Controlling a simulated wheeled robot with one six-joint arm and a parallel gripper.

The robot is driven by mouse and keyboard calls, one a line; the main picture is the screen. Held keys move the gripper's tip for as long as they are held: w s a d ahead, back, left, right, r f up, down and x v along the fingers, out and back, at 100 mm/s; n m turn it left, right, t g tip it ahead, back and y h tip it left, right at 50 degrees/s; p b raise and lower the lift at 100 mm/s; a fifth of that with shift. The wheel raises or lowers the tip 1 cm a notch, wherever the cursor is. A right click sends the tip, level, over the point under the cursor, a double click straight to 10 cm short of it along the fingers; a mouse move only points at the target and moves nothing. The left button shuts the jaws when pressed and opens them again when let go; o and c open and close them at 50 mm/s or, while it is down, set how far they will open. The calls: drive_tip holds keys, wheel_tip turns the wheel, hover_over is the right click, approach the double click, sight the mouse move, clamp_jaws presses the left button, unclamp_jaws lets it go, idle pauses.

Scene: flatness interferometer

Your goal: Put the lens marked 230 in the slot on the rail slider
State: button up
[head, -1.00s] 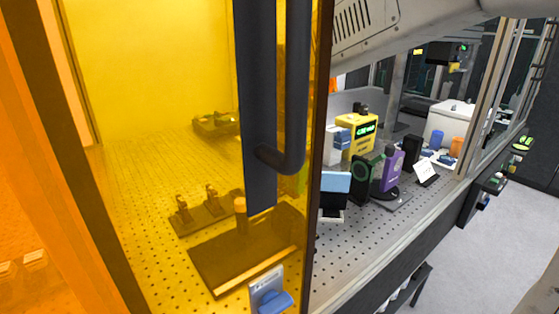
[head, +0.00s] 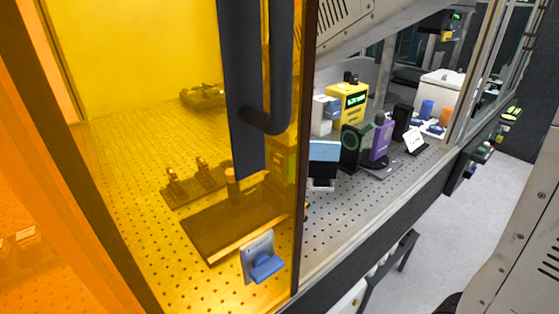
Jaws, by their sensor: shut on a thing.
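I cannot make out a lens marked 230 or any number 230 in the head view. Behind the orange panel (head: 120,150), a low dark base with two small upright mounts (head: 187,183) stands on the perforated bench. I cannot tell whether it is the rail slider, and no slot is readable. My gripper is not in view; only grey links of my arm show, at the top and at the lower right.
A dark tray-like plate (head: 222,228) lies behind the panel. A yellow box with a green display (head: 348,100), a purple device (head: 381,138) and a black device (head: 353,147) stand on the right bench.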

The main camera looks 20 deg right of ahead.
drive_tip(key=shift+f, duration=0.4)
idle(0.6)
drive_tip(key=o, duration=1)
drive_tip(key=shift+o, duration=0.2)
drive_tip(key=shift+r, duration=0.1)
drive_tip(key=shift+r, duration=3.4)
